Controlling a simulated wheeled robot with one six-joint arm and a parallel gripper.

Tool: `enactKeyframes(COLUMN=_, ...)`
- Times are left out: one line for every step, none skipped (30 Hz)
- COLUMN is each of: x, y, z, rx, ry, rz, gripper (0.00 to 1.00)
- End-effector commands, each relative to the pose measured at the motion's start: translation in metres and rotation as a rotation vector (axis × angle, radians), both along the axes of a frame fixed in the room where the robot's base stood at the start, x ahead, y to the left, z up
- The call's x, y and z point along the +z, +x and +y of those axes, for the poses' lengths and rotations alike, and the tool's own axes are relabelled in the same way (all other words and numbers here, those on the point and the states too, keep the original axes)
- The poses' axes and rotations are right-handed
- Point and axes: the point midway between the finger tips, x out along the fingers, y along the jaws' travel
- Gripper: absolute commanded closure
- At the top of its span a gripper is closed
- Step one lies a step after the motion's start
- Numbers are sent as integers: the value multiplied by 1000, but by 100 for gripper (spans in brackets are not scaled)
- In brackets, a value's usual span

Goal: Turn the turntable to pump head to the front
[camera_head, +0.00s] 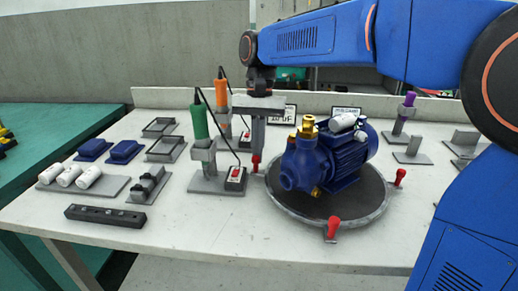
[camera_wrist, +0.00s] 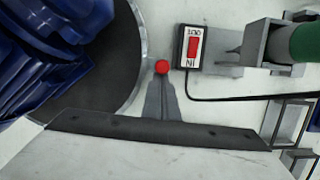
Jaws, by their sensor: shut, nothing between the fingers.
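The round dark turntable (camera_head: 290,205) sits on the white table with the blue pump (camera_head: 345,155) on it. The pump head (camera_head: 303,168), with brass fittings, faces the front left; the motor end points to the back right. Red-topped handles stand around the rim: one at the front (camera_head: 333,226), one at the right (camera_head: 400,176) and one at the left (camera_head: 256,162). My gripper (camera_head: 257,150) is shut and empty, pointing down at the left handle. In the wrist view the fingertips (camera_wrist: 162,78) are at the red handle (camera_wrist: 162,67); I cannot tell if they touch.
A stand with a green tool (camera_head: 199,120) and a red-switched box (camera_head: 235,178) is close left of the turntable. An orange tool (camera_head: 222,90) stands behind it. Trays, blue blocks and white cylinders (camera_head: 88,176) lie at left. Grey brackets (camera_head: 412,152) stand at right.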

Motion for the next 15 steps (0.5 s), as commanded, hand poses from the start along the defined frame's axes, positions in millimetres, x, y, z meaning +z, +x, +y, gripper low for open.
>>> enactKeyframes(x=0, y=-4, z=2, rx=21, ry=0, rz=0, gripper=100)
enactKeyframes(x=0, y=-6, z=3, rx=34, ry=0, rz=0, gripper=100)
enactKeyframes(x=0, y=-9, z=4, rx=51, ry=0, rz=0, gripper=100)
enactKeyframes(x=0, y=-12, z=5, rx=66, ry=0, rz=0, gripper=100)
enactKeyframes(x=0, y=-14, z=6, rx=81, ry=1, rz=0, gripper=100)
enactKeyframes(x=0, y=-18, z=7, rx=101, ry=1, rz=0, gripper=100)
enactKeyframes(x=0, y=-20, z=8, rx=115, ry=1, rz=-1, gripper=100)
enactKeyframes(x=1, y=-23, z=9, rx=131, ry=2, rz=-1, gripper=100)
enactKeyframes(x=1, y=-27, z=9, rx=150, ry=0, rz=-1, gripper=100)
enactKeyframes(x=1, y=-29, z=10, rx=167, ry=0, rz=-1, gripper=100)
enactKeyframes(x=0, y=-32, z=11, rx=182, ry=0, rz=-1, gripper=100)
enactKeyframes(x=0, y=-36, z=12, rx=201, ry=0, rz=-1, gripper=100)
enactKeyframes(x=0, y=-38, z=12, rx=217, ry=0, rz=0, gripper=100)
enactKeyframes(x=0, y=-41, z=12, rx=232, ry=0, rz=0, gripper=100)
enactKeyframes(x=0, y=-45, z=13, rx=252, ry=0, rz=0, gripper=100)
